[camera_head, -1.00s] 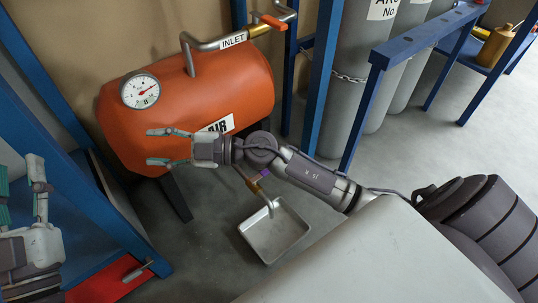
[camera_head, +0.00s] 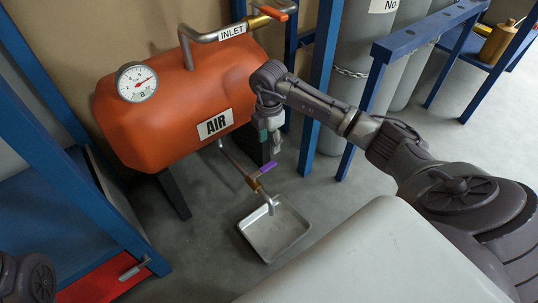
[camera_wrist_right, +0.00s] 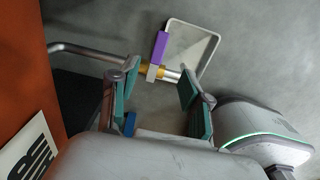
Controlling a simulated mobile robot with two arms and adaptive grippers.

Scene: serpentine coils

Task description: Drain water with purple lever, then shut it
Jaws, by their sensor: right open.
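The purple lever (camera_head: 268,167) sits on a brass drain valve (camera_head: 254,184) on the pipe under the orange air tank (camera_head: 175,105). The pipe's spout points down at a metal tray (camera_head: 277,238) on the floor. In the right wrist view the lever (camera_wrist_right: 160,46) lies between the open finger lines, beyond the tips, with the tray (camera_wrist_right: 205,45) behind it. My right gripper (camera_head: 271,148) is open and empty, pointing down above the lever and apart from it. No flowing water is visible. My left gripper is out of view.
An inlet pipe (camera_head: 215,35) with an orange handle (camera_head: 273,12) and a gauge (camera_head: 137,82) are on top of the tank. Blue frame posts (camera_head: 320,85), grey cylinders (camera_head: 395,60) and a red panel (camera_head: 100,284) stand around. Floor around the tray is clear.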

